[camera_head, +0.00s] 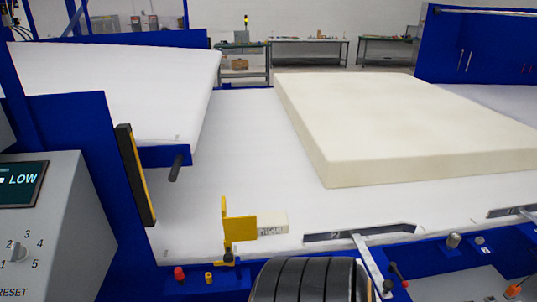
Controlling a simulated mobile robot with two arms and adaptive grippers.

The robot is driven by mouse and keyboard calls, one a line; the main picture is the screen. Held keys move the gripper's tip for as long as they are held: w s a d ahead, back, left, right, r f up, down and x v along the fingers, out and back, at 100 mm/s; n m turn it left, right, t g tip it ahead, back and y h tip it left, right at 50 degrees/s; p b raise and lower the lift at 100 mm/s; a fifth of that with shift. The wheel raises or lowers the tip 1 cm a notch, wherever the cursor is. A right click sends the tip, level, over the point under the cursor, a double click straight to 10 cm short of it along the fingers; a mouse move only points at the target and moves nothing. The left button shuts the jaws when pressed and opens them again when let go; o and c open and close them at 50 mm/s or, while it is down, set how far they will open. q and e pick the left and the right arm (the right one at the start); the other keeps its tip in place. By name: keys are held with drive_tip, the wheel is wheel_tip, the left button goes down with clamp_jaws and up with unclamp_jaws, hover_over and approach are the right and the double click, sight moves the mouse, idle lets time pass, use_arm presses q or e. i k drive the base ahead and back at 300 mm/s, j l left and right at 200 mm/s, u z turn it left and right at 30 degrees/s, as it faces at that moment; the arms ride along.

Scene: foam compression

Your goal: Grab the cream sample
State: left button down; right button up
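A much larger cream foam slab (400,130) lies flat farther back to the right. Neither of my grippers shows in this view.
The white bed (240,150) is clear between the sample and the slab. A raised white platform (130,85) is at the left, above a blue frame. A grey control panel (75,220) stands front left. Knobs and a slotted scale (330,237) line the front edge.

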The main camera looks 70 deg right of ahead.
sight(274, 223)
drive_tip(key=z, duration=2.35)
drive_tip(key=u, duration=0.35)
drive_tip(key=k+l+u, duration=0.1)
drive_tip(key=l+u, duration=0.4)
drive_tip(key=k+l+u, duration=0.2)
drive_tip(key=u, duration=0.3)
drive_tip(key=k+l+u, duration=0.25)
drive_tip(key=u, duration=0.25)
drive_tip(key=l, duration=0.1)
